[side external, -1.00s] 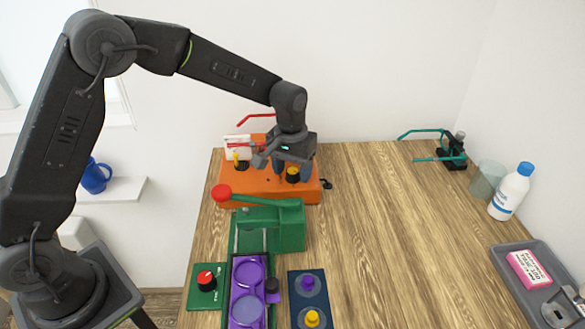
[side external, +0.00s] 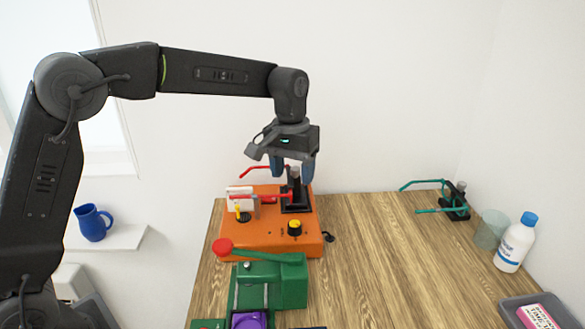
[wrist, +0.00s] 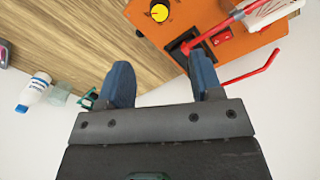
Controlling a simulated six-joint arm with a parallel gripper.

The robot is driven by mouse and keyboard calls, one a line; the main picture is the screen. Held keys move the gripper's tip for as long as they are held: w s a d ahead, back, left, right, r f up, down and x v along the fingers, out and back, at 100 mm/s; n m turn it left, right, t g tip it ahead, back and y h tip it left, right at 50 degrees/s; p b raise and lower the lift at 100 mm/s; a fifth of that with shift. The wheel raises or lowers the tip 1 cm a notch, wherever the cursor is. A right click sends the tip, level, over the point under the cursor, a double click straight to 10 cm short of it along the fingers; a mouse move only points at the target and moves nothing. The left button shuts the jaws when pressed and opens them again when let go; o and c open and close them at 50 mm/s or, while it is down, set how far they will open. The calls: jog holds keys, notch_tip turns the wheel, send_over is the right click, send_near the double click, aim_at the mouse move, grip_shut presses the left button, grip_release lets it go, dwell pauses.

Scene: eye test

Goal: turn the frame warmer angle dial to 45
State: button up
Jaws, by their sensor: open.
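The orange unit (side external: 268,240) stands on the table and carries a black dial with a yellow top (side external: 295,228). The dial also shows at the top of the wrist view (wrist: 159,12); its setting is too small to read. A smaller yellow knob (side external: 238,208) on a black base sits at the unit's left. I cannot tell from any label which one is the angle dial. My gripper (side external: 292,176) is open and empty, raised above the unit's back, apart from the dial. Its two blue fingers show in the wrist view (wrist: 160,72), with the dial beyond them.
A black clamp (side external: 296,203) with a red spectacle frame (side external: 262,196) stands on the unit close under my fingers. A green press (side external: 285,278) with a red-balled lever is in front. A teal frame holder (side external: 455,205) and white bottle (side external: 515,243) stand right. The middle table is clear.

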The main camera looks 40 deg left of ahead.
aim_at(294, 224)
jog(key=shift+r, duration=0.25)
jog(key=f+m, duration=0.1)
jog(key=f, duration=0.3)
jog(key=f+m, duration=0.2)
jog(key=f, duration=0.3)
jog(key=f+m, duration=0.1)
jog(key=f, duration=0.3)
jog(key=shift+d+f+y, duration=0.25)
jog(key=shift+f+y, duration=0.15)
jog(key=c, duration=0.9)
